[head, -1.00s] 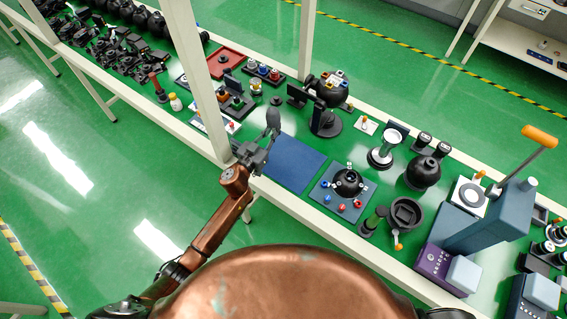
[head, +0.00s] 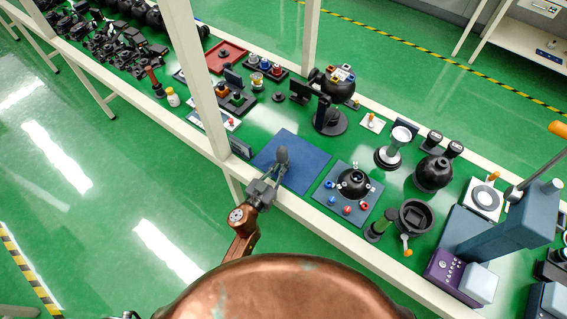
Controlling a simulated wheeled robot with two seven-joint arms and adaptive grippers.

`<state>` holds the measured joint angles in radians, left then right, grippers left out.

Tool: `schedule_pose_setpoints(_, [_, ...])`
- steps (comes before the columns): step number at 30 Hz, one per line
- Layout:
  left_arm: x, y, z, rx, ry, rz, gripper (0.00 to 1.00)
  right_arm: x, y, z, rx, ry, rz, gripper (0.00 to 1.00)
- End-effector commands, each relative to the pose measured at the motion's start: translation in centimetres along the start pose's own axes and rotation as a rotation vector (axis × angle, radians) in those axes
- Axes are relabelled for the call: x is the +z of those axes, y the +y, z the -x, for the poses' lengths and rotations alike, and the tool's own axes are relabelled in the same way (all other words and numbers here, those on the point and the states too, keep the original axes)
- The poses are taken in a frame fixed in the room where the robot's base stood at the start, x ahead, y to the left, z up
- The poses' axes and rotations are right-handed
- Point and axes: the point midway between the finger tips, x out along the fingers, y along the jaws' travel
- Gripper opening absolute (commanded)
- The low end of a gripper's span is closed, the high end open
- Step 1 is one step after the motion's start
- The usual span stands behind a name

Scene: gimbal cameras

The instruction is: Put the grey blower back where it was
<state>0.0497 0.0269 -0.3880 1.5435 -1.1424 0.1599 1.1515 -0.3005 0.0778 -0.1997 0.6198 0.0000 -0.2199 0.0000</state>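The grey blower (head: 281,157), a dark grey bulb, is held in my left gripper (head: 272,180) with its rounded end pointing away from my arm. In the head view it overlaps the left part of a flat blue mat (head: 307,163) on the bench. I cannot tell whether it touches the mat or is held above it. My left gripper is at the bench's front edge, with its fingers closed on the blower's near part. The fingers hide some of the blower. My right gripper is not in view.
A blue-grey plate (head: 329,194) with a black dome and coloured knobs lies right of the mat. A white post (head: 196,85) rises at the left. A black monitor stand (head: 328,121) is behind the mat. The mat's right part is bare.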

Motion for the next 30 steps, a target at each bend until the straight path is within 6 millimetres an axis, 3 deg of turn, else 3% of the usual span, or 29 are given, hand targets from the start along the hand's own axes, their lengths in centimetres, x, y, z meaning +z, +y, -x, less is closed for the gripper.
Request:
schedule_pose_setpoints(10, [0.19,0.01,-0.04,0.0,0.001,0.0,0.0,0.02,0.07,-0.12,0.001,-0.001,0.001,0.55])
schedule_pose_setpoints(12, [0.15,0.0,-0.03,0.0,0.001,-0.001,0.1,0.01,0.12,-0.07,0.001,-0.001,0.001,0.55])
schedule_pose_setpoints(20, [0.12,-0.01,-0.03,0.0,0.001,-0.001,0.27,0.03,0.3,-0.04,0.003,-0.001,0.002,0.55])
schedule_pose_setpoints(30, [-0.4,-0.04,0.04,0.0,0.001,-0.002,0.27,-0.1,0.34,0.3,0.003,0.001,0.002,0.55])
